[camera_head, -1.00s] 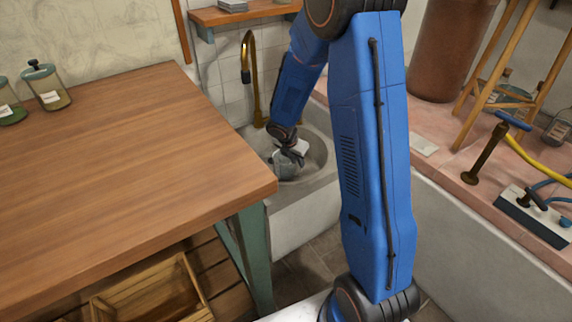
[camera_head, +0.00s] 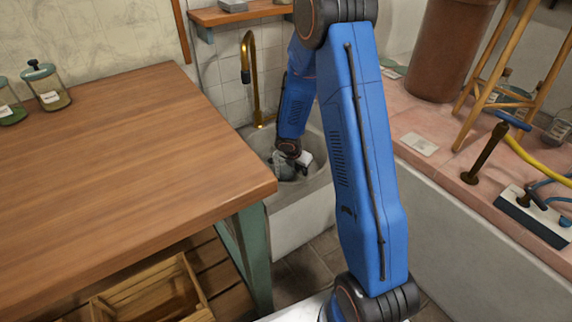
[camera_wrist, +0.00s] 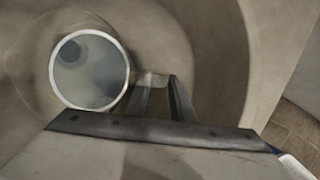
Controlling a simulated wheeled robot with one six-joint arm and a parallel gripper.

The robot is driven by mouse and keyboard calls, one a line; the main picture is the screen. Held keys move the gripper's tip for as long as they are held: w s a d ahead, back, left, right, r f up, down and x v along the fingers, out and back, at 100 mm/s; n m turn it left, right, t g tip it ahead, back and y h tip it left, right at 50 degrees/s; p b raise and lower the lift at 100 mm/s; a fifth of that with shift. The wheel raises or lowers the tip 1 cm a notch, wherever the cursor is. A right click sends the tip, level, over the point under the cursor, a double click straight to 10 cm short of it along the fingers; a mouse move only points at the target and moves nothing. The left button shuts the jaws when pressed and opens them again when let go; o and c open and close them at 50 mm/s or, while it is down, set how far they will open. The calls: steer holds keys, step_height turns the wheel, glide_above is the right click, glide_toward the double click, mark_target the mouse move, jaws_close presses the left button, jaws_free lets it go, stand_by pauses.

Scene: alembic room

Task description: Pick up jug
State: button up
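The jug (camera_wrist: 90,70) stands in the sink basin. The wrist view looks down on its round pale rim and glassy grey inside, left of my gripper (camera_wrist: 163,80). My gripper's two dark fingers are apart, beside the jug's right side. A small pale piece, perhaps the jug's handle, shows by the fingertips; I cannot tell whether it lies between them or touches them. In the head view the grey jug (camera_head: 283,166) is partly hidden by my wrist, and my gripper (camera_head: 304,164) is low in the basin at its right.
The sink (camera_head: 305,215) walls surround my gripper closely. A brass tap (camera_head: 254,85) rises behind the basin. A wooden table (camera_head: 110,150) with glass jars stands at the left. A pink-tiled ledge (camera_head: 440,150) with tools and a stool is at the right.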

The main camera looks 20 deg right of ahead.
steer(key=shift+c, duration=0.7)
jaws_close()
steer(key=shift+r, duration=0.1)
stand_by(0.5)
